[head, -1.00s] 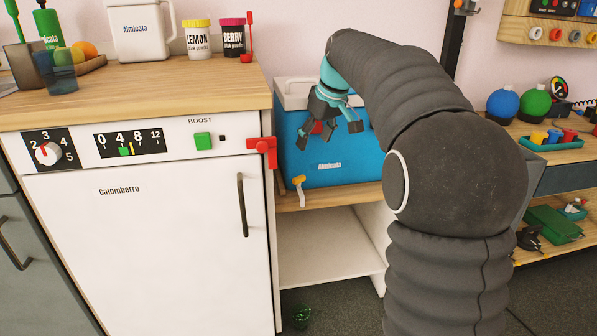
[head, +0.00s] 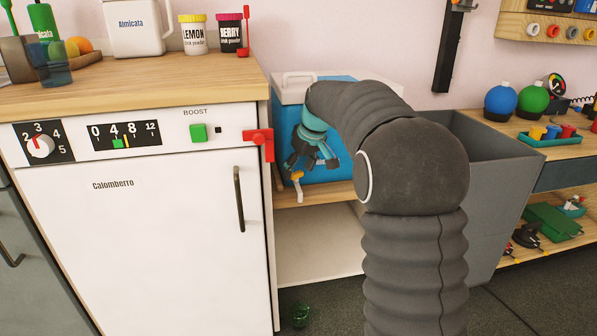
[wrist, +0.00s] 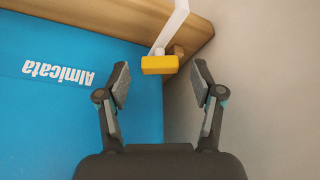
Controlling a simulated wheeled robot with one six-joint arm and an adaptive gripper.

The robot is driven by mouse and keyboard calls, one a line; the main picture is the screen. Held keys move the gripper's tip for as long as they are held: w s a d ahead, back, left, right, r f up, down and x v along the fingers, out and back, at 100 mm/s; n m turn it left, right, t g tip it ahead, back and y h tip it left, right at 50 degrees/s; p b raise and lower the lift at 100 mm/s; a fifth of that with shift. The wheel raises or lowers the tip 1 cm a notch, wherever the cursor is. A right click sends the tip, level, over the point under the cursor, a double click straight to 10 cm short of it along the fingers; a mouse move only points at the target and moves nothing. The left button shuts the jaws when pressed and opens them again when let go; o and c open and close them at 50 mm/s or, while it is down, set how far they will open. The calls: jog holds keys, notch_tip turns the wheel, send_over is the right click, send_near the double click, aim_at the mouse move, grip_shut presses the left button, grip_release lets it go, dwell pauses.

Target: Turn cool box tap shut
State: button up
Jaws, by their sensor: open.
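The blue cool box (head: 340,174) with a white lid stands on a wooden shelf, partly hidden behind my arm. Its tap has a yellow handle (head: 297,176) and a white spout, low on the left of the box front. In the wrist view the yellow handle (wrist: 159,65) lies crosswise just beyond and between my fingertips, with the white spout above it. My gripper (head: 310,164) is open and empty, just above and right of the tap in the head view. The fingers (wrist: 161,76) show no contact with the handle.
The white fridge (head: 140,230) stands left, with a red tap-like fitting (head: 259,140) jutting from its right edge near the box. The wooden shelf edge (head: 325,192) runs below the tap. A grey bin (head: 490,190) stands right of my arm. A green object (head: 300,315) lies on the floor.

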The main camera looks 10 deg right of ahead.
jog(key=shift+w+f, duration=0.1)
jog(key=shift+f, duration=0.15)
jog(key=c, duration=1.1)
jog(key=shift+a+m+h+p, duration=0.2)
jog(key=shift+m+h+p, duration=0.3)
jog(key=shift+m+p, duration=0.7)
jog(key=shift+c, duration=0.2)
jog(key=shift+m+h, duration=0.5)
jog(key=shift+m, duration=1.1)
jog(key=o, duration=1.1)
jog(key=shift+o, duration=0.2)
